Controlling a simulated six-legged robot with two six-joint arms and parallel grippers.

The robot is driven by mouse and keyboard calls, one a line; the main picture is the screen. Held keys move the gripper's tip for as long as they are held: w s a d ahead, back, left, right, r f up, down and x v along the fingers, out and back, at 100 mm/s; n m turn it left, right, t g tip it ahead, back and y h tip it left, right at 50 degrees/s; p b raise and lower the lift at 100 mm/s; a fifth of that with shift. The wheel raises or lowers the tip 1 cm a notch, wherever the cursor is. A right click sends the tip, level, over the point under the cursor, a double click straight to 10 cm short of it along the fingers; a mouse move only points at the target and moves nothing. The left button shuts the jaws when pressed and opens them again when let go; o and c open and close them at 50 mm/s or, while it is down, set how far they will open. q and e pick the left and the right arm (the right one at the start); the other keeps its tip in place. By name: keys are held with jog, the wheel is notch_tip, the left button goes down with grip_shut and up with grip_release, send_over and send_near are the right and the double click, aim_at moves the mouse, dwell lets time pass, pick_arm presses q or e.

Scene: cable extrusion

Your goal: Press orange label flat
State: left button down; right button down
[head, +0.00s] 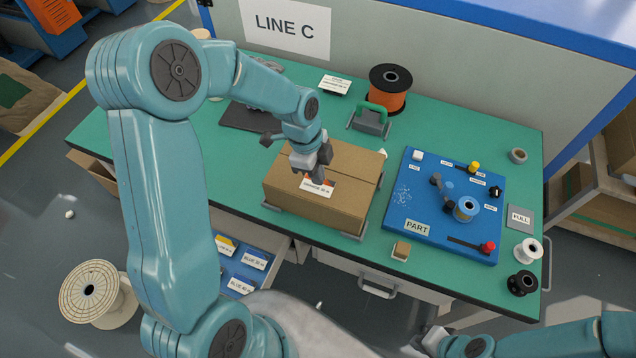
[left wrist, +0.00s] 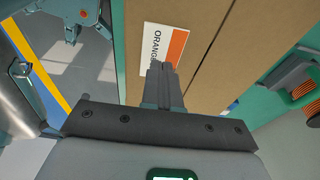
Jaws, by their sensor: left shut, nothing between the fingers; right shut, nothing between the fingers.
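The orange label (head: 318,188), white with an orange band and dark print, lies on the top of a closed cardboard box (head: 345,208). In the left wrist view the label (left wrist: 178,48) shows its orange strip and part of the word "ORANGE", with the rest behind the fingers. My left gripper (head: 318,180) is shut and empty, pointing down at the label; its fingertips (left wrist: 160,68) overlap the label's lower edge in the wrist view. I cannot tell whether they touch it. My right gripper (head: 432,340) is at the bottom edge of the head view, low and off the table, partly cut off.
A blue board (head: 420,190) with a spool and knobs stands right of the box. Behind are an orange cable reel (head: 388,90) and a green-handled tool (head: 372,117). Small spools stand at the table's right corner. An open drawer (head: 245,262) holds labelled cards.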

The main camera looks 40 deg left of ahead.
pick_arm(q)
jog(key=shift+s, duration=0.1)
jog(key=shift+f+b, duration=0.3)
jog(key=shift+f, duration=0.05)
jog(key=shift+f, duration=0.35)
jog(key=shift+f+b, duration=0.1)
jog(key=shift+b, duration=0.25)
dwell(0.4)
notch_tip(320, 180, up, 8)
jog(key=p, duration=0.5)
jog(key=shift+p, duration=0.35)
